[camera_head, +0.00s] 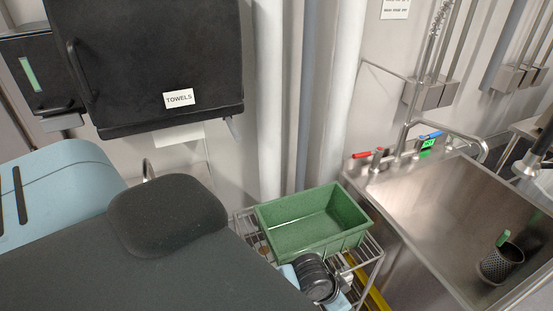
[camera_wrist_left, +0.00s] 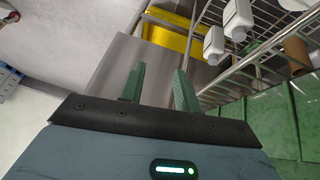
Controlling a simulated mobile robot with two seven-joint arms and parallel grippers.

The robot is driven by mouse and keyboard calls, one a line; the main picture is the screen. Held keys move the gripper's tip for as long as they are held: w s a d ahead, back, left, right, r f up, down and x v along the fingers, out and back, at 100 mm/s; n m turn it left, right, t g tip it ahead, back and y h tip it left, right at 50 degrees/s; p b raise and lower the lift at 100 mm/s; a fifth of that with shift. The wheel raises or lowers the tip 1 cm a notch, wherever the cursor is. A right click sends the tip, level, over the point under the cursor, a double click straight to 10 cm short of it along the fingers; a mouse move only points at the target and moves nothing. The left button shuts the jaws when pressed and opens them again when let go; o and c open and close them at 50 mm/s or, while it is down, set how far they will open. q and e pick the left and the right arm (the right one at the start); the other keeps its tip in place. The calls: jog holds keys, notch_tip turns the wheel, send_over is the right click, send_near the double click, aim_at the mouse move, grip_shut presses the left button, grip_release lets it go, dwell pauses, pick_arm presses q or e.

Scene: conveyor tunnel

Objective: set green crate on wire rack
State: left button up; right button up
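The green crate (camera_head: 345,205) is empty and upright on top of the wire rack (camera_head: 372,262), beside the sink; it appears to rest on the wires. Its underside contact is hidden. In the left wrist view, the crate's green wall (camera_wrist_left: 285,125) fills the lower right, near the wire rack (camera_wrist_left: 262,62). My left gripper (camera_wrist_left: 160,82) has its two green fingers apart, with nothing between them, and is clear of the crate. In the head view my left wrist is just in front of the crate, and its fingers are hidden. My right gripper does not show.
A steel sink (camera_head: 440,205) with a faucet stands right of the rack and holds a dark mesh cup (camera_head: 497,266). A black towel dispenser (camera_head: 150,60) hangs above left. White bottles (camera_wrist_left: 237,20) show by the rack. A yellow bar (camera_head: 377,297) lies below.

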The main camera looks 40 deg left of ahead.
pick_arm(q)
jog(key=s+a+f+n+t, duration=0.1)
jog(key=s+a+f+t, duration=0.1)
jog(key=s, duration=0.6)
jog(key=s+a+f+t+y, duration=0.1)
jog(key=s+a+f+t, duration=0.1)
jog(key=s, duration=0.7)
jog(key=shift+s+a+f+n+t+y, duration=0.3)
jog(key=shift+a+f+n, duration=0.1)
jog(key=shift+a+f, duration=0.4)
